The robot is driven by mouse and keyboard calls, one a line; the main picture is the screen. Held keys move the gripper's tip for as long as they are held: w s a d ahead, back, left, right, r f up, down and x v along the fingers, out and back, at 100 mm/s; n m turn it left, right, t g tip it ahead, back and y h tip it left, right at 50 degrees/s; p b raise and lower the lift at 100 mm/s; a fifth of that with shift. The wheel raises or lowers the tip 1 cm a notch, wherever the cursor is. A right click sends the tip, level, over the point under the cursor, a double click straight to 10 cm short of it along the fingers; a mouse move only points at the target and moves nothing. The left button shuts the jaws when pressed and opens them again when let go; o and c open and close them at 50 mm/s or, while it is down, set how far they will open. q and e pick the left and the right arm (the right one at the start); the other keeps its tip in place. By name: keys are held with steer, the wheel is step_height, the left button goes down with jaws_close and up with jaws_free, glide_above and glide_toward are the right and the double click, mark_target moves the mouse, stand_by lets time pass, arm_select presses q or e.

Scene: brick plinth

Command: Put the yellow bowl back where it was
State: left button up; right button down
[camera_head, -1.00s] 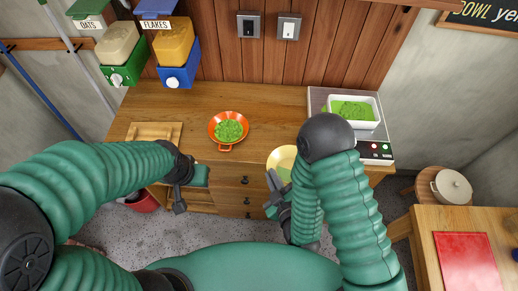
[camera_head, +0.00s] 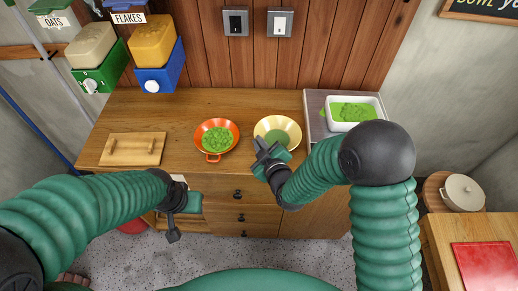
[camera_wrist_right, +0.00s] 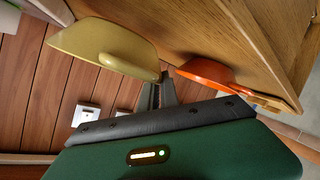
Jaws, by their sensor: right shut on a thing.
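The yellow bowl (camera_head: 290,125) is upright at the counter's front, right of the orange pan. Its inside bottom looks grey-green; I cannot tell whether that is contents. In the right wrist view the bowl (camera_wrist_right: 105,43) shows from the side at the fingertips (camera_wrist_right: 160,85). I cannot tell whether its base touches the counter. My left gripper (camera_head: 172,225) hangs in front of the counter, away from the bowl; its fingers are too unclear to read.
The orange pan (camera_head: 228,130) with green bits is close on the bowl's left. A wooden board (camera_head: 118,150) lies left. The counter (camera_head: 180,112) is clear behind the pan.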

steer(key=f, duration=0.3)
steer(key=shift+s+d+f, duration=0.1)
steer(key=shift+d+f, duration=0.05)
steer(key=shift+d, duration=0.25)
steer(key=c, duration=2)
jaws_free()
steer(key=shift+a+f, duration=0.1)
steer(key=shift+a, duration=0.05)
steer(key=shift+c, duration=0.2)
steer(key=o, duration=0.4)
steer(key=shift+a, duration=0.3)
arm_select(q)
steer(key=shift+s+d+r, duration=0.1)
steer(key=shift+s, duration=0.1)
arm_select(e)
steer(key=shift+o, duration=0.2)
arm_select(q)
steer(key=shift+d, duration=0.1)
arm_select(e)
steer(key=shift+d, duration=0.15)
